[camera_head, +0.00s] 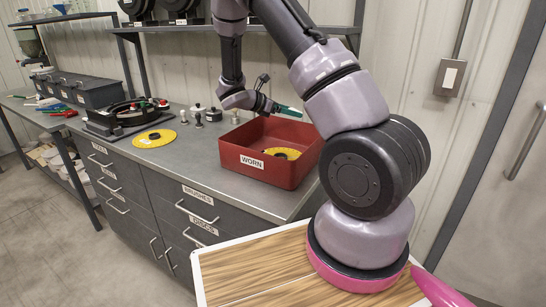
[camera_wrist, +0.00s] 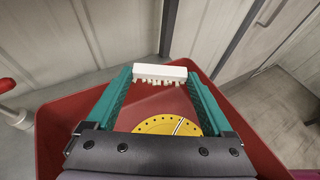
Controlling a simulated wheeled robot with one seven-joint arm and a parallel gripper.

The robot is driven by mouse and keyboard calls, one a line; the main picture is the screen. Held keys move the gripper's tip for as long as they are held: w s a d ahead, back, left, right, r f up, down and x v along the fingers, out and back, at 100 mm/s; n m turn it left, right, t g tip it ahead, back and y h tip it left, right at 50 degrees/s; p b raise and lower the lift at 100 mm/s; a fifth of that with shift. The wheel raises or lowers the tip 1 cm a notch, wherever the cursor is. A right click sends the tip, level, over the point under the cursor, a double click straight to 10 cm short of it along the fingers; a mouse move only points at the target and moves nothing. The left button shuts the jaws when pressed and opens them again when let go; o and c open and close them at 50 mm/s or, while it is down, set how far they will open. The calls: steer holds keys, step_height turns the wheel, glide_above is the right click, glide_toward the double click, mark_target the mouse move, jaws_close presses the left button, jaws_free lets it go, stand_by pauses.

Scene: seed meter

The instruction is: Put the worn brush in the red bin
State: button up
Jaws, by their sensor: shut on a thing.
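The worn brush (camera_wrist: 160,74) is a small white block with short, uneven pale bristles. In the wrist view it sits between the tips of my gripper's teal fingers (camera_wrist: 158,86), which are shut on it. The red bin (camera_head: 247,161), labelled WORN, stands on the grey counter. In the head view my gripper (camera_head: 290,111) is above the back right part of the bin, and the brush cannot be made out there. In the wrist view the bin (camera_wrist: 52,140) lies below the brush.
A yellow perforated disc (camera_head: 283,152) lies inside the bin. Another yellow disc (camera_head: 155,138) lies on the counter beside a dark round seed meter (camera_head: 128,112). A wall rises close behind the counter.

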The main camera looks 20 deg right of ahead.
steer(key=w+a+n+t+y, duration=0.2)
steer(key=a+n+t+y, duration=0.1)
steer(key=a+n+t, duration=0.3)
steer(key=shift+t, duration=0.3)
steer(key=f, duration=0.8)
steer(key=shift+w+d+f, duration=0.2)
steer(key=shift+d+f, duration=0.2)
steer(key=shift+f, duration=0.1)
steer(key=shift+f, duration=0.55)
steer(key=o, duration=1.1)
steer(key=shift+r, duration=0.1)
